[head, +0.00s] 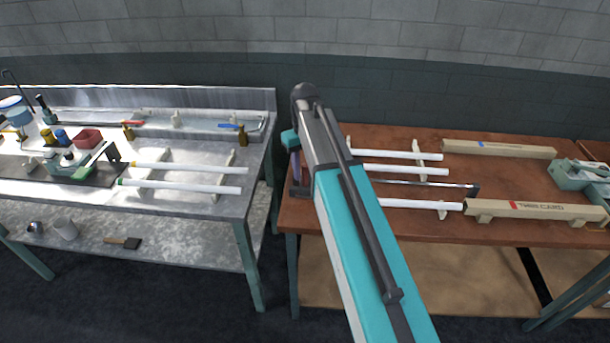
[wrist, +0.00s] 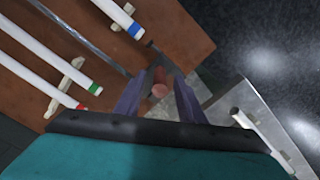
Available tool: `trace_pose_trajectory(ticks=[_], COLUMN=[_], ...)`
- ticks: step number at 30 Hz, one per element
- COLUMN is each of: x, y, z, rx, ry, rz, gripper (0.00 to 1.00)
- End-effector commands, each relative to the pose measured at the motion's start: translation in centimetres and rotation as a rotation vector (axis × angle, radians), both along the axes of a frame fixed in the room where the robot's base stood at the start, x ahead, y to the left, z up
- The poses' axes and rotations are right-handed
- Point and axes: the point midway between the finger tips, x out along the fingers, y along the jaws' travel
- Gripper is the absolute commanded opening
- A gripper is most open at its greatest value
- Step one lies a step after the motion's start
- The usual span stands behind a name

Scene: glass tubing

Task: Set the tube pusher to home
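The tube pusher appears to be the thin metal rod (head: 425,183) lying between the white tubes on the brown table, with a dark block at its right end. In the wrist view, the rod (wrist: 85,36) runs toward my gripper and a reddish round knob (wrist: 160,88) shows at its near end. My gripper (wrist: 160,80) has its two purple fingers on either side of the knob, with a gap seeming to show at each side. In the head view, my gripper (head: 294,168) is at the table's left edge, and my arm hides the knob.
White tubes (head: 405,169) lie on supports beside the rod. Beige boxes (head: 530,209) and a green device (head: 578,178) are at the right. A metal bench (head: 195,202) with more tubes stands at the left, across a narrow gap.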

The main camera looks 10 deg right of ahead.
Motion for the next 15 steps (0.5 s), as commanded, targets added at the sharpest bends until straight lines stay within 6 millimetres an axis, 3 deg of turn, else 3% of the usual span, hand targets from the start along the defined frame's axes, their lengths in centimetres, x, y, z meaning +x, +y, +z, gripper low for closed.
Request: trace_pose_trajectory(ticks=[4, 15], x=[0.00, 0.00], y=[-0.03, -0.08], z=[-0.95, -1.11], rx=[0.000, 0.000], ry=[0.000, 0.000], rz=[0.000, -0.001], gripper=[0.36, 0.36])
